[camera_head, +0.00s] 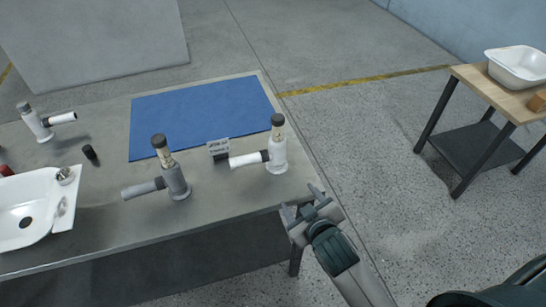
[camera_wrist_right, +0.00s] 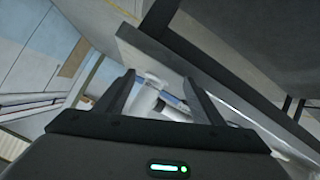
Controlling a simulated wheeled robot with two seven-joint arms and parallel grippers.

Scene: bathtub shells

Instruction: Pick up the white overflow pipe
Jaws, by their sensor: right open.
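A white overflow pipe (camera_head: 279,156) with a dark cap and a white side arm pointing left stands upright near the right end of the grey table (camera_head: 110,222). Another white pipe (camera_head: 35,123) stands at the table's far left. A grey pipe (camera_head: 174,180) of similar shape stands in the middle. My right gripper (camera_head: 301,201) is open and empty at the table's right front edge, apart from the nearer white pipe. In the right wrist view a white pipe (camera_wrist_right: 146,96) shows between the open fingers (camera_wrist_right: 158,80), beyond them. My left gripper is out of view.
A blue mat (camera_head: 200,112) covers the back of the table. A small labelled block (camera_head: 219,149) stands beside the white pipe's side arm. A white tub shell (camera_head: 42,203) and a small black part (camera_head: 89,152) are at left. A wooden-topped table (camera_head: 498,88) stands at right.

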